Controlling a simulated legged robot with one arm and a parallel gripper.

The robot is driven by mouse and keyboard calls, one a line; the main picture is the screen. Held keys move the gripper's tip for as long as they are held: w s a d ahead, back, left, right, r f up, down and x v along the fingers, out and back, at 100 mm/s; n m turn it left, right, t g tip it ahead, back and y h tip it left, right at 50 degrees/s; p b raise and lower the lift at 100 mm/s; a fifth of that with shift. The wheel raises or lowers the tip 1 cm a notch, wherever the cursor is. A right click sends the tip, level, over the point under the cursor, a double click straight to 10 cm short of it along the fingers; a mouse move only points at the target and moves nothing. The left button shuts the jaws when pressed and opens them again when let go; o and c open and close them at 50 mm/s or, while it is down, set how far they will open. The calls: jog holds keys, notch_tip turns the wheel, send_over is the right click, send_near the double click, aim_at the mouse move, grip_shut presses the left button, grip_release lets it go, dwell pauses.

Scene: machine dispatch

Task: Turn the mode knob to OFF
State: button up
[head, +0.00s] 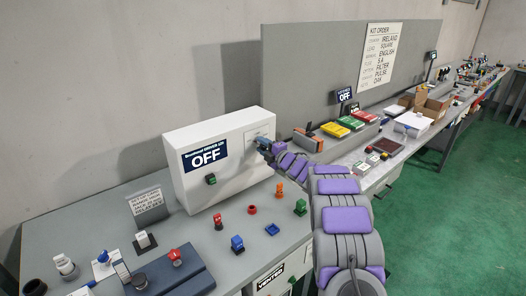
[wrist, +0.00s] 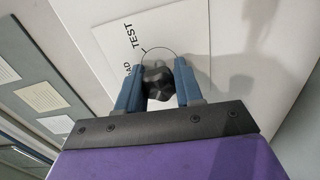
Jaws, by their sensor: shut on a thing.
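The mode knob (wrist: 158,82) is a dark lobed knob on a white plate with a printed ring, in the wrist view. The word TEST shows above it and letters ending in AD show to its left. My gripper (wrist: 159,88) has its two blue fingers on either side of the knob, shut on it. In the head view my gripper (head: 264,146) is at the right part of the white machine box (head: 225,122), and it hides the knob there. The box's dark display (head: 205,155) reads OFF. The knob's pointer and any OFF mark on its plate cannot be made out.
A green button (head: 211,179) is on the box front. Several small coloured parts, including a blue one (head: 237,244), stand on the grey bench before the box. A grey panel (head: 310,70) rises behind. Green floor (head: 450,200) is open at right.

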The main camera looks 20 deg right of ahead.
jog(key=shift+f, duration=0.35)
jog(key=o, duration=0.8)
jog(key=shift+c, duration=0.2)
jog(key=shift+o, duration=1.4)
jog(key=shift+r, duration=0.2)
jog(key=p+v, duration=0.2)
jog(key=v, duration=1.5)
jog(key=shift+s+p, duration=0.15)
jog(key=shift+p, duration=0.15)
jog(key=shift+d, duration=0.1)
